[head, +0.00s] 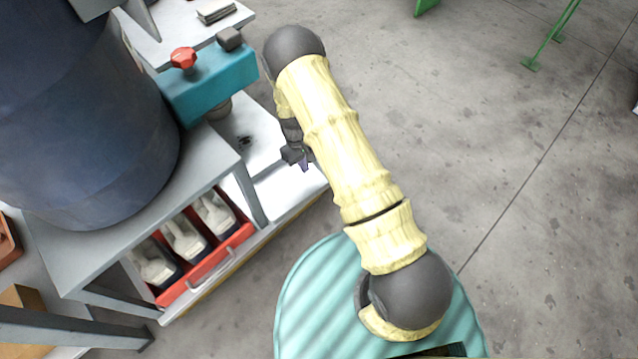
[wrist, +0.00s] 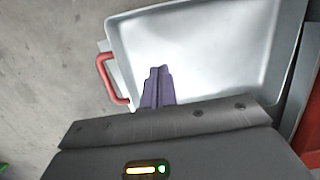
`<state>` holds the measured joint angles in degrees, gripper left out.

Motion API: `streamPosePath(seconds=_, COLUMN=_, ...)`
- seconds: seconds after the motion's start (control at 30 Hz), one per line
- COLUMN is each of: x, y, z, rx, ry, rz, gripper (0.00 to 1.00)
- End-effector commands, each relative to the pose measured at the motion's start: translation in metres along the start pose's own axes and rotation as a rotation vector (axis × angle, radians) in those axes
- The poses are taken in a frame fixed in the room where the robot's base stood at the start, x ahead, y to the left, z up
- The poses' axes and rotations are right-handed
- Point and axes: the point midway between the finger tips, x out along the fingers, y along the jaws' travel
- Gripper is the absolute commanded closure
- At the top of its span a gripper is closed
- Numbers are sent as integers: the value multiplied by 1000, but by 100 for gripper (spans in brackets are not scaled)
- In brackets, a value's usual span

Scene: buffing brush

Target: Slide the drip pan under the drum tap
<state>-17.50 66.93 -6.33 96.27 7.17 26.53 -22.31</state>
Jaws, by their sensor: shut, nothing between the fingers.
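The drip pan (wrist: 215,50) is a pale, shallow tray with a grey rim and a red handle (wrist: 106,78) on its left side in the wrist view. In the head view its pale surface (head: 287,192) shows below my gripper, partly hidden by my arm. My gripper (head: 304,163) has its dark purple fingertips (wrist: 158,78) together and empty over the pan's near part, to the right of the handle in the wrist view. I cannot tell whether they touch it. The drum tap (head: 210,82) is a teal block with a red knob (head: 183,57), beside the dark blue drum (head: 85,120).
The drum stands on a grey metal stand (head: 200,165), whose leg (head: 250,195) is close to the pan. A red crate (head: 215,262) with several pale-handled brushes sits below. A white surface (head: 190,25) holds small items behind the tap. The concrete floor (head: 480,120) at right is mostly clear.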

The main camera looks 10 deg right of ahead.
Motion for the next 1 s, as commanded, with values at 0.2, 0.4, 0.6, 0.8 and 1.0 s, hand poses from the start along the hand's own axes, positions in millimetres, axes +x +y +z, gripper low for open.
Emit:
streamPosePath(seconds=0.2, x=7, y=0, z=28, rx=2, ry=-1, rz=-1, gripper=100)
streamPosePath(seconds=0.4, x=12, y=0, z=56, rx=3, ry=-1, rz=-1, gripper=100)
streamPosePath(seconds=0.6, x=21, y=0, z=70, rx=0, ry=1, rz=0, gripper=100)
streamPosePath(seconds=0.8, x=26, y=0, z=69, rx=1, ry=-2, rz=-1, gripper=100)
streamPosePath(seconds=1.0, x=29, y=-1, z=68, rx=1, ry=-1, rz=0, gripper=100)
